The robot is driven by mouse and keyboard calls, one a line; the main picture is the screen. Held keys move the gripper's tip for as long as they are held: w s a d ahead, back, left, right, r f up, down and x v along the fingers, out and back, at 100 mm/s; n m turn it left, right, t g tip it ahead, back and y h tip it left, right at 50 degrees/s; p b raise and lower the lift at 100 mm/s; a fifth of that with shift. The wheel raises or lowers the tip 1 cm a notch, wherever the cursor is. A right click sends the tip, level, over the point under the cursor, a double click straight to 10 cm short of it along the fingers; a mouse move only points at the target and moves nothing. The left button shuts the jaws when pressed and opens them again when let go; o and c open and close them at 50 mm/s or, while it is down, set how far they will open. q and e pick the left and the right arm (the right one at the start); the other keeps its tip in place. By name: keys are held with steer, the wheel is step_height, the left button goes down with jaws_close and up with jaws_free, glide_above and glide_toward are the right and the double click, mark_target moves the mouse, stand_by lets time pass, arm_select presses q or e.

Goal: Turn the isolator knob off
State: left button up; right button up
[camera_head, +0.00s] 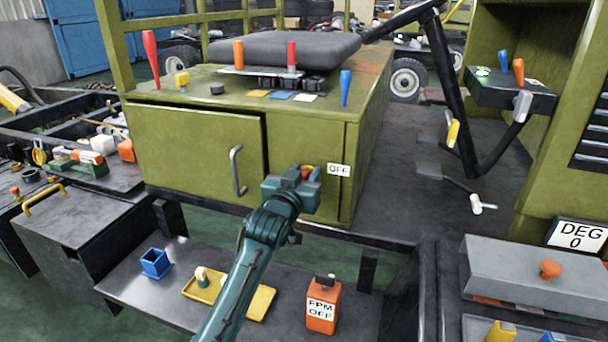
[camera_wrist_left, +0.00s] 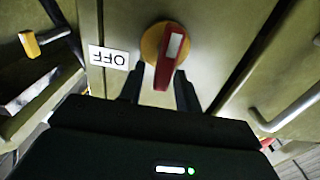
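The isolator knob (camera_wrist_left: 167,55) has a red handle with a pale stripe on a round yellow base, on the front of the olive cabinet. In the wrist view its handle points down toward my gripper. In the head view the knob (camera_head: 308,169) is mostly hidden behind my left gripper (camera_head: 307,178). An OFF label (camera_head: 339,170) sits beside it, and shows upside down in the wrist view (camera_wrist_left: 108,57). My left gripper (camera_wrist_left: 158,88) is open, its dark fingers on either side of the handle's end. I cannot tell whether they touch it. My right gripper is out of view.
A cabinet door handle (camera_head: 238,170) sticks out left of the knob. Colored levers and a dark seat (camera_head: 284,48) are on the cabinet top. Below are an orange box (camera_head: 323,306) and a yellow tray (camera_head: 262,302). Dark frame rails surround the bay.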

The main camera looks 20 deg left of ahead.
arm_select(q)
jaws_close()
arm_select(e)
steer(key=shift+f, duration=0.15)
